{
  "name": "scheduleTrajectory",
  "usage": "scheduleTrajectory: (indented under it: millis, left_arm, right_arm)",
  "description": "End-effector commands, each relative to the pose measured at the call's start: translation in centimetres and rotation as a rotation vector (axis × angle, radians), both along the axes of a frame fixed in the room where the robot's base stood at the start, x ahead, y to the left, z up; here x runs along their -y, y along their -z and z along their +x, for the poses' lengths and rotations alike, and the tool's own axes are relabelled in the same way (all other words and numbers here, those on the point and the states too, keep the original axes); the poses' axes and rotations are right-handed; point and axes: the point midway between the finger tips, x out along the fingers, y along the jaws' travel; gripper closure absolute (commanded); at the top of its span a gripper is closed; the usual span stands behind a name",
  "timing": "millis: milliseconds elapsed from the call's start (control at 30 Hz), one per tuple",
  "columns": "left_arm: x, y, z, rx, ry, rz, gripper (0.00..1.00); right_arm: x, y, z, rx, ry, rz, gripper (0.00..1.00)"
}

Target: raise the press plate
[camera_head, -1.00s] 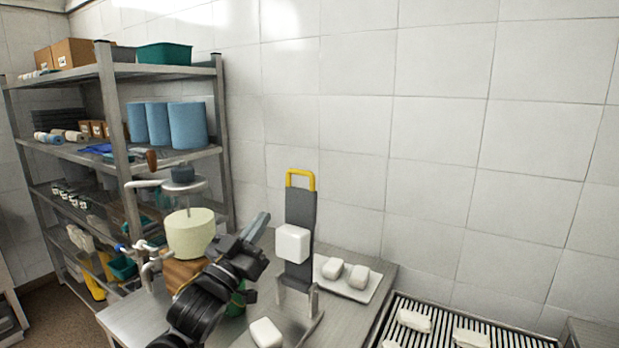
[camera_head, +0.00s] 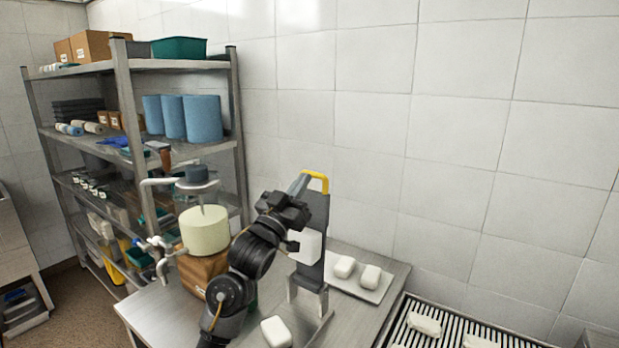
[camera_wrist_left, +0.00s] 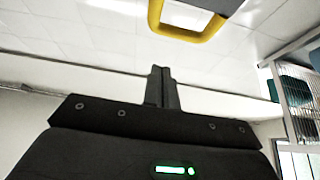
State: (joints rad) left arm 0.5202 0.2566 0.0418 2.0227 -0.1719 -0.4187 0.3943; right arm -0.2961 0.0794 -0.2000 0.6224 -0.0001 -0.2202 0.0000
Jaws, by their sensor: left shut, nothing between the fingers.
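A press with a metal tube frame stands on the steel table. Its dark blue-grey round plate (camera_head: 197,174) hangs above a cream cheese-like round (camera_head: 205,230), with a visible gap between them. A brown handle (camera_head: 160,152) sits at the press top. My left gripper (camera_head: 298,184) is shut and empty, just left of the yellow handle. In the left wrist view its fingers (camera_wrist_left: 163,85) are together, below the yellow loop. My right gripper is not in view.
A white tray (camera_head: 372,297) with two white blocks lies right of the upright board. A loose white block (camera_head: 276,331) lies at the table front. A slatted rack (camera_head: 396,338) with white pieces is at the right. Shelves (camera_head: 118,155) with tubs and blue rolls stand behind left.

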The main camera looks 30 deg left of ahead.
Motion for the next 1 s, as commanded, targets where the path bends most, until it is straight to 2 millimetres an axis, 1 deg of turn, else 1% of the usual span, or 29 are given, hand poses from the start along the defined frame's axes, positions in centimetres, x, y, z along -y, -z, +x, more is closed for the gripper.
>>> scheduleTrajectory:
  millis: [33,100,300,700,767,900,1000]
  left_arm:
    - [0.1,0.3,0.9,-0.007,0.001,-0.003,1.00]
    - [0.3,0.6,1.8,-0.006,0.001,-0.002,1.00]
    - [0.4,1.2,3.2,-0.005,0.000,-0.001,1.00]
    - [0.5,1.3,3.5,-0.003,0.000,0.000,1.00]
    - [0.5,1.0,3.9,-0.014,0.000,0.001,1.00]
    - [0.8,0.6,6.0,-0.080,0.000,0.010,1.00]
    - [1.0,0.9,7.4,-0.127,0.000,0.016,1.00]
  right_arm:
    - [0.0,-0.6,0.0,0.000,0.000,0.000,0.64]
    - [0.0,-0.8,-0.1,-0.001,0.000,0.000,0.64]
    - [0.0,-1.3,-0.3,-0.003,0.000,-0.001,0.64]
    - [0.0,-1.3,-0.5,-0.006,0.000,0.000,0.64]
    - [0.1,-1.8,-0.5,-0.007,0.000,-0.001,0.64]
    - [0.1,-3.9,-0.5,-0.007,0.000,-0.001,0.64]
    - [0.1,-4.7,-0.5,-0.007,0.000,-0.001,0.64]
